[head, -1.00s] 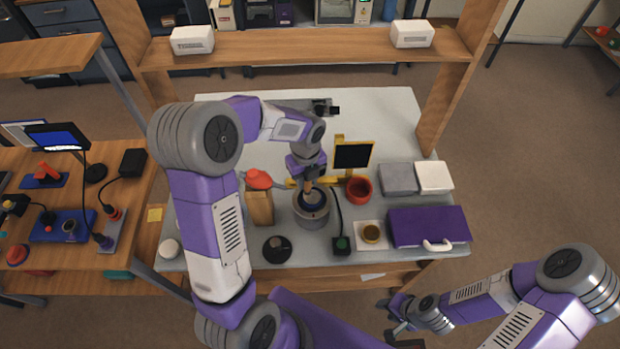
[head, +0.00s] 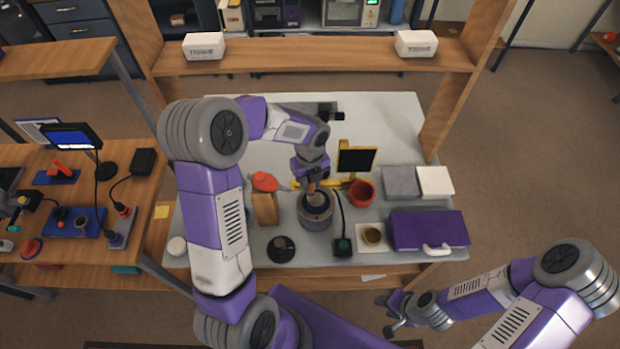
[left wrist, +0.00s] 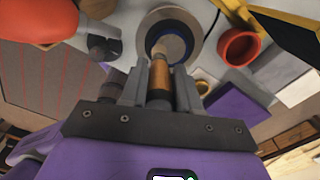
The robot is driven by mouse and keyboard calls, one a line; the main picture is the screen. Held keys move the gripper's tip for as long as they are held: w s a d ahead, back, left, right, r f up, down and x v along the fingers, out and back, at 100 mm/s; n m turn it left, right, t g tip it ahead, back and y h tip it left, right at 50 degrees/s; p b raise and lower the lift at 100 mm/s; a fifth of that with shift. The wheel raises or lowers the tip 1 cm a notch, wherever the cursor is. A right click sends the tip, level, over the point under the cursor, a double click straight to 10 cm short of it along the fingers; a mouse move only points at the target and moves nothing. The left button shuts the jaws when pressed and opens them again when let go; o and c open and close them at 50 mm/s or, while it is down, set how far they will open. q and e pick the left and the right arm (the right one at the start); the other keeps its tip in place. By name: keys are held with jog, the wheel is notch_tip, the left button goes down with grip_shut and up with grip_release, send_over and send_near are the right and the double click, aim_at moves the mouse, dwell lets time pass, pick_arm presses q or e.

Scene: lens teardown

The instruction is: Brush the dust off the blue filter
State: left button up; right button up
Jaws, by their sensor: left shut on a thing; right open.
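The blue filter (head: 317,201) lies on top of a round grey stand (head: 315,217) at the middle of the table. Its blue rim (left wrist: 184,42) and pale face also show in the left wrist view, inside the stand's metal ring. My left gripper (head: 311,182) is above the filter, shut on a brush (left wrist: 160,78) with a brown and copper-coloured handle. The brush points down at the filter and its pale tip overlaps the filter's face. I cannot tell whether the tip touches it. My right gripper (head: 390,316) is open and empty, off the table's front edge.
A red cup (head: 361,193), a small black screen (head: 356,160) and a purple case (head: 428,229) stand to the right. A wooden block (head: 264,209), an orange-red thing (head: 265,181) and a black knob (head: 280,248) are to the left. The table's back is mostly clear.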

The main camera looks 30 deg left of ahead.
pick_arm(q)
jog(key=shift+w+r+p, duration=0.2)
jog(key=shift+r+p, duration=0.15)
jog(key=shift+r, duration=0.25)
jog(key=shift+w+r+p, duration=0.15)
jog(key=shift+r+p, duration=0.15)
jog(key=shift+r, duration=0.3)
jog(key=shift+r+p, duration=0.35)
jog(key=shift+r, duration=0.05)
jog(key=shift+s+r+p, duration=0.1)
jog(key=shift+r+p, duration=0.55)
jog(key=shift+r, duration=0.1)
jog(key=shift+r+p, duration=0.95)
jog(key=shift+r, duration=0.15)
jog(key=shift+f, duration=0.1)
